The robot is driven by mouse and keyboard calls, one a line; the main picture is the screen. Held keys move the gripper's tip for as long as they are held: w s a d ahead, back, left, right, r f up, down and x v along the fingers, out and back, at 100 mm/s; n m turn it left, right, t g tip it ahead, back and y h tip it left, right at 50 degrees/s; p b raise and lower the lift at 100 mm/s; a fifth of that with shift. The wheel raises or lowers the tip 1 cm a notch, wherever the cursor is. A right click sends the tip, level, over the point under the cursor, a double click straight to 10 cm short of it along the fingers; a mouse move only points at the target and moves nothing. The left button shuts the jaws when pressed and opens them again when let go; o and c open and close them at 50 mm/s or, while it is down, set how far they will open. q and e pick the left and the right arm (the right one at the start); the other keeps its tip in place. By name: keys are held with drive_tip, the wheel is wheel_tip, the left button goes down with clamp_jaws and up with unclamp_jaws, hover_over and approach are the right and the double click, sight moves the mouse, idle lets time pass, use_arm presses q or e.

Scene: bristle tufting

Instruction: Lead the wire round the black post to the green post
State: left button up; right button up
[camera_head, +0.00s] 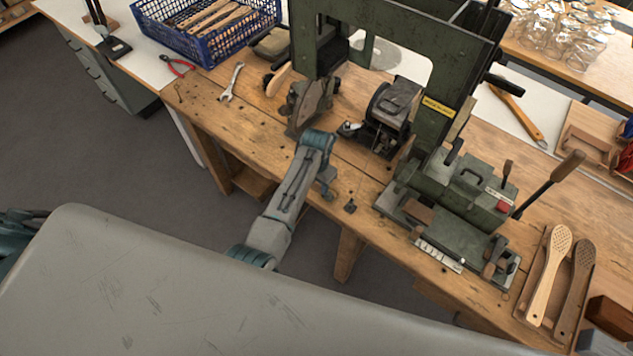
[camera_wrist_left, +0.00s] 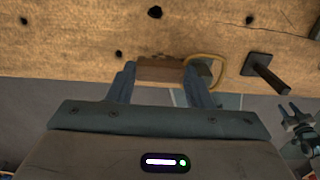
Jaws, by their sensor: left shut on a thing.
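My left gripper (camera_head: 328,192) is at the front edge of the bench, beside the small black post (camera_head: 351,207). In the left wrist view its two fingers (camera_wrist_left: 160,78) are shut on a brown block (camera_wrist_left: 160,69). A yellowish wire (camera_wrist_left: 212,56) loops out to the right of the block. The black post (camera_wrist_left: 266,72), with its square base, stands to the right of the loop, apart from it. A small greenish piece (camera_wrist_left: 204,69) shows inside the loop; I cannot tell if it is the green post. What looks like my right gripper (camera_wrist_left: 291,112) shows small at the right edge.
A dark green machine (camera_head: 455,205) stands right of the black post, and a tall green frame (camera_head: 435,100) rises behind. A small black machine (camera_head: 385,112) sits behind the gripper. Wooden brush backs (camera_head: 548,275) lie at the right. The bench (camera_head: 215,115) has free room at the left.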

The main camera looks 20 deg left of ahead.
use_arm(q)
drive_tip(key=shift+f, duration=0.35)
idle(0.3)
drive_tip(key=o, duration=0.9)
drive_tip(key=shift+o, duration=0.6)
drive_tip(key=shift+f, duration=0.1)
drive_tip(key=shift+o, duration=0.2)
drive_tip(key=shift+s+d+f, duration=0.1)
drive_tip(key=shift+d, duration=0.05)
drive_tip(key=shift+c, duration=0.5)
